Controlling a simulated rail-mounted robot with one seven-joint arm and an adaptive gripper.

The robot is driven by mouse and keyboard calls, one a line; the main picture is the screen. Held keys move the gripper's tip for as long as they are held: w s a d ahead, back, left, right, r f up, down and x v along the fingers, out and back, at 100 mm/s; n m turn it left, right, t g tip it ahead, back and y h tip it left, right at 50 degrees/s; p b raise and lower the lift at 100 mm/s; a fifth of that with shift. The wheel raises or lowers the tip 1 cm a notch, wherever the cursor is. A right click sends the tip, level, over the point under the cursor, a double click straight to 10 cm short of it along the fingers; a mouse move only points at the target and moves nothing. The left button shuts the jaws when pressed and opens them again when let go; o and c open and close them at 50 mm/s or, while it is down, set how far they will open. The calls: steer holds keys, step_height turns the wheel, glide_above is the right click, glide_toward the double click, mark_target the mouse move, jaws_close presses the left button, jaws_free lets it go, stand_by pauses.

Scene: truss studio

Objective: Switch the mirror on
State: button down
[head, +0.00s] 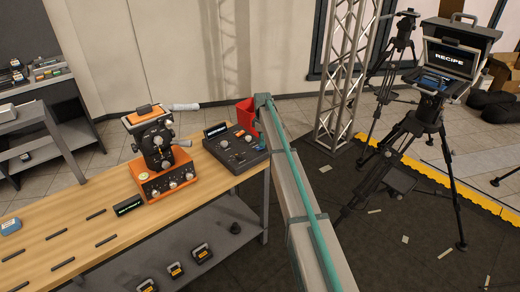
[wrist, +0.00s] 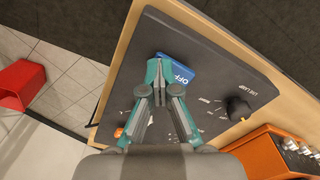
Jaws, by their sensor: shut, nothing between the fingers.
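A dark grey control box (head: 240,155) sits at the right end of the wooden bench. It fills the middle of the wrist view (wrist: 215,75), with a blue plate (wrist: 180,72) reading "OFF", a black knob (wrist: 238,108) and small white marks. No label reading "mirror" is legible to me. My gripper (wrist: 157,72) is shut and empty over the box, its teal tips overlapping the edge of the blue plate. I cannot tell whether they touch the box. Small controls beneath the fingers are partly hidden. In the head view my gripper is not clearly visible.
An orange device (head: 165,178) with knobs and a black upper part stands just left of the box. A red bin (head: 246,112) is on the floor behind. The wooden bench (head: 90,220) holds several dark strips. Tripods (head: 440,130) and a truss (head: 345,75) stand to the right.

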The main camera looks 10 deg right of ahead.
steer(key=shift+r, duration=0.1)
steer(key=shift+r+p, duration=1.3)
steer(key=shift+r, duration=2.1)
